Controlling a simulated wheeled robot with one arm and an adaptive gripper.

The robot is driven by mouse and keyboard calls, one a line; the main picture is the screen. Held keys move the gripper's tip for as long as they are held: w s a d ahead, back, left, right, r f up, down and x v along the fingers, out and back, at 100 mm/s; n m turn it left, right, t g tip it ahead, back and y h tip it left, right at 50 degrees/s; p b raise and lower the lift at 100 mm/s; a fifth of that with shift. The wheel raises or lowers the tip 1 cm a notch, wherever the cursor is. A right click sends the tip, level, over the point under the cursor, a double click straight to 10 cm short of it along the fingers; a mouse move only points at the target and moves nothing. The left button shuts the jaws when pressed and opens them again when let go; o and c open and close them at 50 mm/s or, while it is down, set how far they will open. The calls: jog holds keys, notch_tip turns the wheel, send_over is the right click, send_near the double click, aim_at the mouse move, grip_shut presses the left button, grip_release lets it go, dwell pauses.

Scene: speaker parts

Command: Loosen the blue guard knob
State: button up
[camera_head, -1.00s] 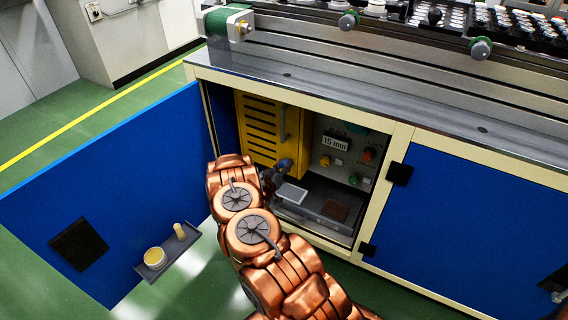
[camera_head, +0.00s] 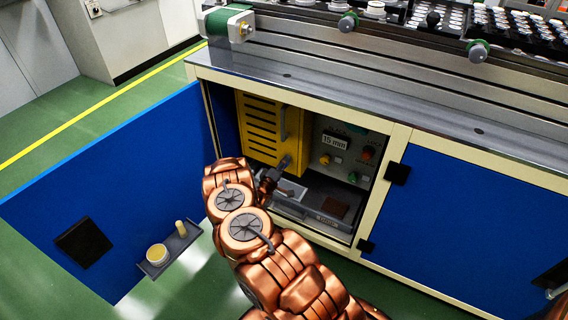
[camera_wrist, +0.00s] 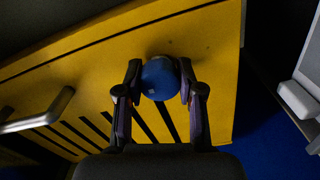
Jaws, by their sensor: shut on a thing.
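The blue guard knob (camera_wrist: 160,78) is round and sits on the face of the yellow slotted guard (camera_wrist: 215,55) in the wrist view. My gripper (camera_wrist: 160,84) has one dark finger on each side of the knob, shut on it. In the head view the yellow guard (camera_head: 257,128) is inside the open cabinet bay. My gripper (camera_head: 274,177) reaches in at the guard's lower right edge. The knob is small and hard to make out there.
A metal handle (camera_wrist: 40,113) stands out from the guard. Right of it is a panel with coloured knobs and a "15 mm" display (camera_head: 334,143). The open blue door (camera_head: 110,185) carries a small tray (camera_head: 181,249). The cream frame post (camera_head: 385,190) bounds the bay.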

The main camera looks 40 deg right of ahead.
jog(key=shift+s+d+n, duration=0.1)
jog(key=shift+d+n, duration=0.05)
jog(key=shift+n, duration=0.45)
jog(key=o, duration=1.2)
jog(key=shift+a, duration=0.25)
jog(key=shift+a, duration=0.35)
jog(key=v, duration=1.1)
